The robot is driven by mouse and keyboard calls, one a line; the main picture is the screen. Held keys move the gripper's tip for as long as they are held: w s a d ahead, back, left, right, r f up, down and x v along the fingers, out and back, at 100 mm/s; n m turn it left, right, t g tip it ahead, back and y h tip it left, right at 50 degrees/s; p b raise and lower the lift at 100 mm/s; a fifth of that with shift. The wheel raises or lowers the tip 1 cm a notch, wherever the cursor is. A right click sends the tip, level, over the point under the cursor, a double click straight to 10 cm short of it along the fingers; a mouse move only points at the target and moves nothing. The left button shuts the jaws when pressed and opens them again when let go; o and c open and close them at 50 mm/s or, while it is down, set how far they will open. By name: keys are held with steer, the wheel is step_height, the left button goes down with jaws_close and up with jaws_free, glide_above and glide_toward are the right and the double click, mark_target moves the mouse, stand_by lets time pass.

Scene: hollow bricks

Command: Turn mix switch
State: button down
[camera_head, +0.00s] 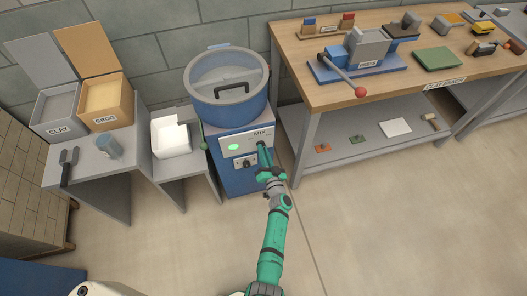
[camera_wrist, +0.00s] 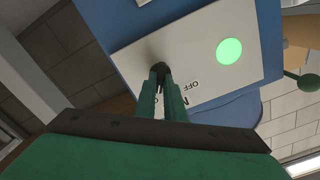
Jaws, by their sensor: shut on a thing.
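The blue mixer (camera_head: 230,100) stands against the wall. On its front is a pale control panel (camera_head: 236,139), marked MIX, with a lit green light (camera_head: 233,147). My gripper (camera_head: 262,146) reaches the right part of this panel. In the wrist view the gripper (camera_wrist: 160,70) has its two green fingers close together against the panel (camera_wrist: 190,50), shut on the mix switch, which they mostly hide. The letters OFF show beside the fingers, and the green light (camera_wrist: 229,51) glows to their right. The switch's exact angle cannot be told.
A dark knob (camera_head: 240,163) sits below the panel. A small grey table with a white container (camera_head: 171,138) stands left of the mixer, with clay and grog bins (camera_head: 108,108) beyond. A clay bench (camera_head: 400,88) with a red-knobbed press stands right. The floor in front is clear.

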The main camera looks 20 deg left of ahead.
steer(key=shift+s+a+n, duration=0.1)
steer(key=shift+n, duration=3.35)
steer(key=shift+a+n, duration=0.1)
steer(key=shift+n, duration=3.35)
steer(key=c, duration=1.8)
jaws_free()
steer(key=shift+c, duration=0.2)
steer(key=shift+s+d, duration=0.1)
steer(key=shift+s, duration=0.05)
